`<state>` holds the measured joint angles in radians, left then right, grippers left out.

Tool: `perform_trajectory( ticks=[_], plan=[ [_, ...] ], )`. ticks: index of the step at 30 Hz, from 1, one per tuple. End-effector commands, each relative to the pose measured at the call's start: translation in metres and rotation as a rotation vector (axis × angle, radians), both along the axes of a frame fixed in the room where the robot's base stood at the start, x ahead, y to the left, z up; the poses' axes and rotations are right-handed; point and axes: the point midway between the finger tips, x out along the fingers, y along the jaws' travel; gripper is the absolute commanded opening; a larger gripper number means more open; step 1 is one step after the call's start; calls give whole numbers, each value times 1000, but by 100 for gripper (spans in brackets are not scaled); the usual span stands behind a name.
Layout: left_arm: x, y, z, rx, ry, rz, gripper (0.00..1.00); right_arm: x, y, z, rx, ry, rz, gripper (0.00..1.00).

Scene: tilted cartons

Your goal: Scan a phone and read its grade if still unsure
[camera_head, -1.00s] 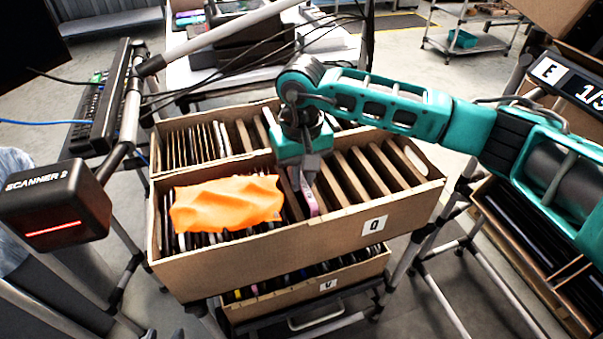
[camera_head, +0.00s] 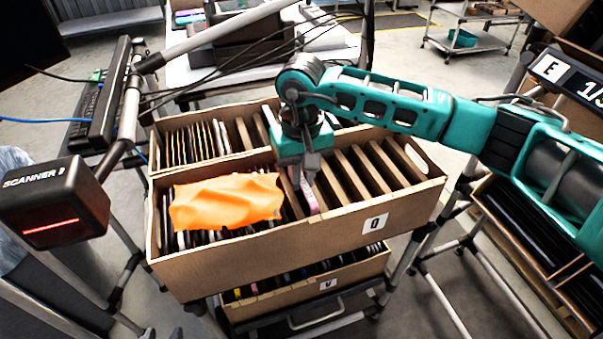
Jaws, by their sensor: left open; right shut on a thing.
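My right gripper (camera_head: 308,178) points down into the front carton (camera_head: 272,249) labelled Q, its arm coming in from the right. It is shut on a thin pink-edged phone (camera_head: 312,200) standing in a slot just right of an orange cloth (camera_head: 227,200). The phone's lower part is hidden in the carton, and no grade is readable. A black box scanner (camera_head: 55,203) with a lit red line stands at the left. My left gripper is not in view.
The cloth covers part of a row of thin dark items. Brown dividers (camera_head: 365,175) fill the carton's right side. Another carton (camera_head: 310,286) sits on a lower level. A keyboard (camera_head: 97,115) and hanging black cables are behind.

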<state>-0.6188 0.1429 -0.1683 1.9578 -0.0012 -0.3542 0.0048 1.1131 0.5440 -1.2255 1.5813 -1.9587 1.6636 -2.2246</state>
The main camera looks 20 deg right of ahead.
Motion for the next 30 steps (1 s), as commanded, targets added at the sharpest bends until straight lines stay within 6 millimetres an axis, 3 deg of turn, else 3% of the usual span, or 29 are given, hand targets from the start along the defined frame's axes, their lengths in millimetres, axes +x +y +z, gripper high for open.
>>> perform_trajectory(
  ticks=[14, 15, 23, 30],
  plan=[
    [-1, 0, -3, 2, 4, -1, 43, 0, 0, -1, 0, -1, 0, 0],
    [-1, 0, -3, 2, 4, -1, 43, 0, 0, -1, 0, -1, 0, 18],
    [-2, 0, -4, 1, 5, -1, 43, 0, 0, -1, 0, -1, 0, 43],
    [-2, 0, -4, 1, 5, -2, 43, 0, 0, -2, 0, 1, 0, 45]
  ],
)
